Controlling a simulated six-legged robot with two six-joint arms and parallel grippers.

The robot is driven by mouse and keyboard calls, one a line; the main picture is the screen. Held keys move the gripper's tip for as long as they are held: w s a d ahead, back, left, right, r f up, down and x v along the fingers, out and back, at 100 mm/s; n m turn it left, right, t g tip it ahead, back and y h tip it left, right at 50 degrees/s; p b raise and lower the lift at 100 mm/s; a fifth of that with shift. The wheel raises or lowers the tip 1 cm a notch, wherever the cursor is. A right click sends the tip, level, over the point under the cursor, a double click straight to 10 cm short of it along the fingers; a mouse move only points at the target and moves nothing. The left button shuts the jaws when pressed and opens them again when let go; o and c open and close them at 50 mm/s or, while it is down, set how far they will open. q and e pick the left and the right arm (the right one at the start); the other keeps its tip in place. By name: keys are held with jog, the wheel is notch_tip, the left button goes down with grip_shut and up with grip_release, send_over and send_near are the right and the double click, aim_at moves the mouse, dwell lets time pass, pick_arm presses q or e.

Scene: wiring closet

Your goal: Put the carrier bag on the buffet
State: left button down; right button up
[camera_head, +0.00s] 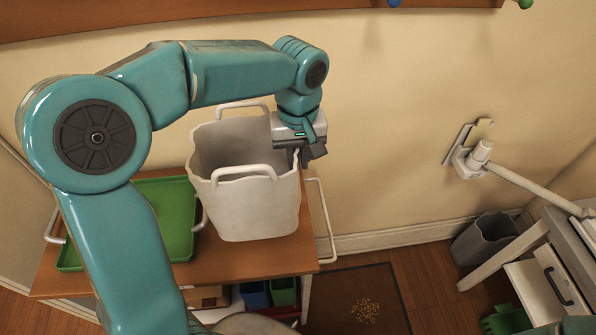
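The carrier bag (245,207) is pale grey-white, open at the top, with two loop handles. It appears to stand upright on a wooden-topped unit with white side rails (250,262), which may be the buffet. My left gripper (298,157) points down at the right rim of the bag. Its fingers are small and dark at the rim, and I cannot tell whether they are closed on it. My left arm arches over the unit and hides part of its left side. My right gripper is not in view.
A green tray (168,212) lies on the unit, left of the bag. Boxes and bins (270,292) sit on its lower shelf. A dark mat (357,302) lies on the floor. A grey bin (487,238) and a desk with a drawer (550,288) stand at right.

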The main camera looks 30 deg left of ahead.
pick_arm(q)
jog(key=shift+w+f, duration=0.1)
jog(key=shift+f, duration=0.35)
notch_tip(320, 180, down, 4)
jog(key=shift+d+f, duration=0.1)
jog(key=shift+f, duration=0.1)
jog(key=c, duration=1.1)
grip_release()
notch_tip(320, 180, up, 12)
jog(key=shift+r+p, duration=0.25)
jog(key=shift+p, duration=0.05)
